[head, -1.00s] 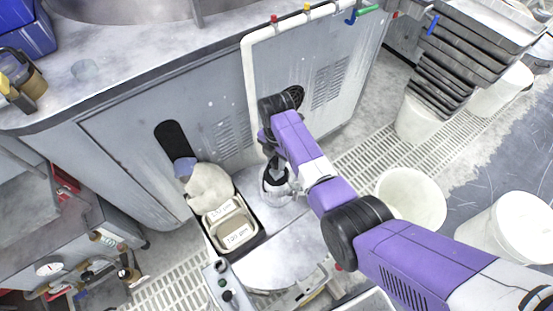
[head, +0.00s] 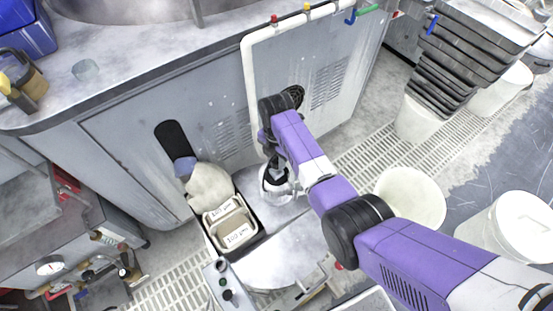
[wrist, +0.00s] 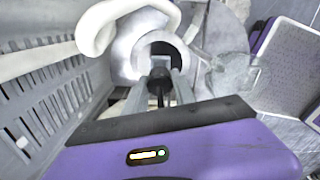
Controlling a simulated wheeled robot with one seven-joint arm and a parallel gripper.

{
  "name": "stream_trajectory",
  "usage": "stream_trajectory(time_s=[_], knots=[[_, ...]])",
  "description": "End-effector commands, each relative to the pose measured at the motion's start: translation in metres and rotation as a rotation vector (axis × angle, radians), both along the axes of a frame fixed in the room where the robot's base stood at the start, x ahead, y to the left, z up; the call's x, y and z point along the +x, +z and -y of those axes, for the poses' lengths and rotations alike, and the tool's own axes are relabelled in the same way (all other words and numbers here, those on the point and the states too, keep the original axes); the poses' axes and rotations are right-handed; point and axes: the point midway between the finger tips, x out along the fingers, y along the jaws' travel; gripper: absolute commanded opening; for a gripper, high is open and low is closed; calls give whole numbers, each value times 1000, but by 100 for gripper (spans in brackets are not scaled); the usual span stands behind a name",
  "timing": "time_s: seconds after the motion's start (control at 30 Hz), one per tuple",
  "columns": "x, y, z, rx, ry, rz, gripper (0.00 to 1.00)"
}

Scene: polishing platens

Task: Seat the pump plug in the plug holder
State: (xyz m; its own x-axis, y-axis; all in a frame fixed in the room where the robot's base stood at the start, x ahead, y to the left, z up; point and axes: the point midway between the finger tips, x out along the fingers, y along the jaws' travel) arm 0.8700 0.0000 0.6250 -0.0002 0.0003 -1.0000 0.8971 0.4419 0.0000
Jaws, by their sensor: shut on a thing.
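My gripper (wrist: 160,76) points away from the wrist camera, its two grey fingers shut on a dark, slim piece that I take to be the pump plug (wrist: 159,88). Its far end lies at the opening of a white, rounded, hollow part, which looks like the plug holder (wrist: 125,57). I cannot tell how deep the plug sits in it or whether they touch. In the head view my gripper (head: 273,168) is over a small white, round part (head: 277,196) beside the grey cabinet. The arm and gripper hide most of the plug there.
A dark tray with labelled tan containers (head: 238,231) and a cream bag (head: 210,187) stand left of the gripper. A pale round surface (head: 280,262) lies in front. The grey cabinet (head: 210,115) rises behind. A white bucket (head: 411,197) stands to the right.

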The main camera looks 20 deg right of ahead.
Motion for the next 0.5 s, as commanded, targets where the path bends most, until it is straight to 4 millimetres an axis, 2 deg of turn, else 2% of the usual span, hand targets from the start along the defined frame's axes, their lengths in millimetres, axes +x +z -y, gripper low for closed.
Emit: stream_trajectory(time_s=[0.5], knots=[[0, -11, 0, 0, 0, 0, 0]])
